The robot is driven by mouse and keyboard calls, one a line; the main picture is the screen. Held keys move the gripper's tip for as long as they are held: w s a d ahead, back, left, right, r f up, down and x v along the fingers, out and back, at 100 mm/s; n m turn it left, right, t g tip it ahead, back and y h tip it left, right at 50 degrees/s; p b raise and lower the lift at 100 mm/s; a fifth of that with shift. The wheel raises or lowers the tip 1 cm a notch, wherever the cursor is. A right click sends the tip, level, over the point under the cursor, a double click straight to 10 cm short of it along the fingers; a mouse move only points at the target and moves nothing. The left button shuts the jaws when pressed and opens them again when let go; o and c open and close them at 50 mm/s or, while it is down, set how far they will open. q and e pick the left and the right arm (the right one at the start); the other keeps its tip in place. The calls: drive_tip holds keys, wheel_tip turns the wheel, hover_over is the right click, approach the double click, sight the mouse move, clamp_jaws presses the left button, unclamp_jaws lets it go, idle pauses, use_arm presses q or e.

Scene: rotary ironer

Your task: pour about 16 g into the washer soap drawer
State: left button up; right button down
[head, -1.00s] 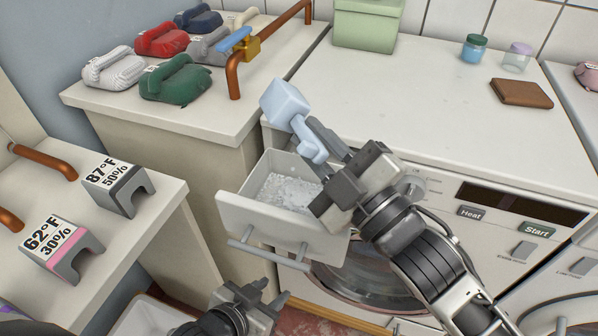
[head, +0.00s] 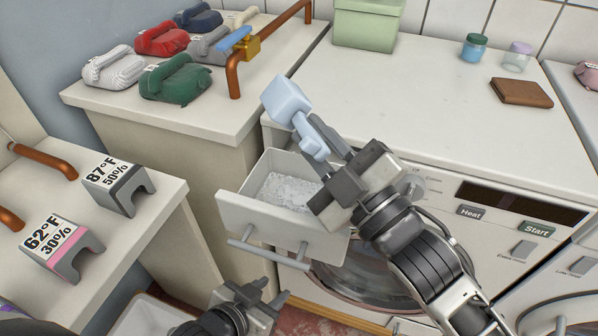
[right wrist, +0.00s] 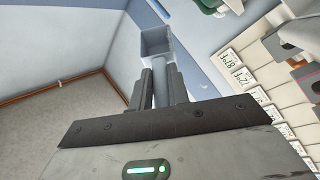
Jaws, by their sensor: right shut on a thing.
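The washer soap drawer (head: 268,227) is pulled open and holds a layer of whitish granular powder (head: 287,190). My right gripper (head: 322,143) is shut on the handle of a light blue scoop (head: 285,98). The scoop is held tilted above the drawer's back edge; it also shows in the right wrist view (right wrist: 157,43).
The washer top (head: 420,105) is mostly clear, with a green box (head: 367,24), two small jars and a brown wallet (head: 522,92). Folded cloth bundles and a copper pipe (head: 236,75) occupy the left counter. Two labelled stands (head: 115,187) are at the left.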

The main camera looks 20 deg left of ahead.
drive_tip(key=shift+f+m+t, duration=0.1)
drive_tip(key=shift+m+t, duration=0.3)
drive_tip(key=shift+m, duration=0.5)
idle(0.6)
drive_tip(key=shift+r+p, duration=0.3)
drive_tip(key=shift+r, duration=0.15)
